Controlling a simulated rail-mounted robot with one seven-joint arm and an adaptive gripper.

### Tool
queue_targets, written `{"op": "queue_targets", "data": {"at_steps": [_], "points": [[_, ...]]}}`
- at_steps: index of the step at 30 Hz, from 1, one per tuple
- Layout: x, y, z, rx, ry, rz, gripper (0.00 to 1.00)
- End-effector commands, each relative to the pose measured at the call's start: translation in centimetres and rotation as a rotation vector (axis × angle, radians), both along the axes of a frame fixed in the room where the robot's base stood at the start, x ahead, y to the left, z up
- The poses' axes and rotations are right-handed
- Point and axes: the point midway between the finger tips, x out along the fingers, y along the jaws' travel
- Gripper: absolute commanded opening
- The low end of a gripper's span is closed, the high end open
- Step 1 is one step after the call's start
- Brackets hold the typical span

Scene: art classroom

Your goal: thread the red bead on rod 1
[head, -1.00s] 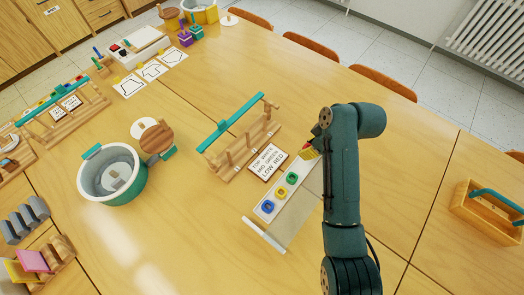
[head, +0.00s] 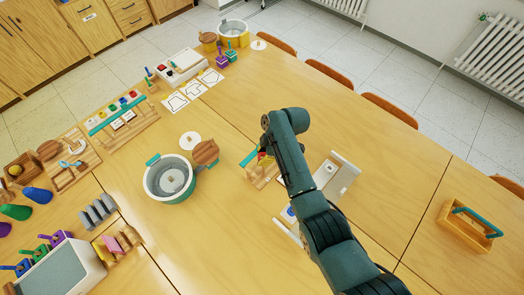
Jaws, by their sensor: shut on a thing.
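A wooden rod stand with a teal bar (head: 249,158) is at mid-table, its right part hidden behind my arm. My gripper (head: 265,159) is at this stand, largely hidden by my own wrist. A small red patch (head: 262,154) shows there, which looks like the red bead in the shut jaws. I cannot tell which rod it is over, or whether it touches one. The pale bead tray (head: 346,178) lies behind and right of my arm. A blue bead (head: 290,211) shows beside the arm; the other beads and the order card are mostly hidden.
A teal-and-white pot (head: 168,182) stands left of the stand, with a round wooden piece (head: 205,152) beside it. Another teal-barred rack (head: 122,118) is further left. A wooden caddy (head: 468,228) is at right. The table between my arm and the caddy is clear.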

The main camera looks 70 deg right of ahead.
Motion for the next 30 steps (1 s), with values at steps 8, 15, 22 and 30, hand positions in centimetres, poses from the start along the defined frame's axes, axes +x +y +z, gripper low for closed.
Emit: {"op": "queue_targets", "data": {"at_steps": [8,15,22,30], "points": [[0.0,0.0,-2.4,0.0,0.0,-0.001,0.21],[0.0,0.0,-4.8,0.0,0.0,-0.001,0.21],[0.0,0.0,-4.7,0.0,0.0,-0.001,0.21],[0.1,-0.1,-4.8,0.0,0.0,-0.002,0.21]]}}
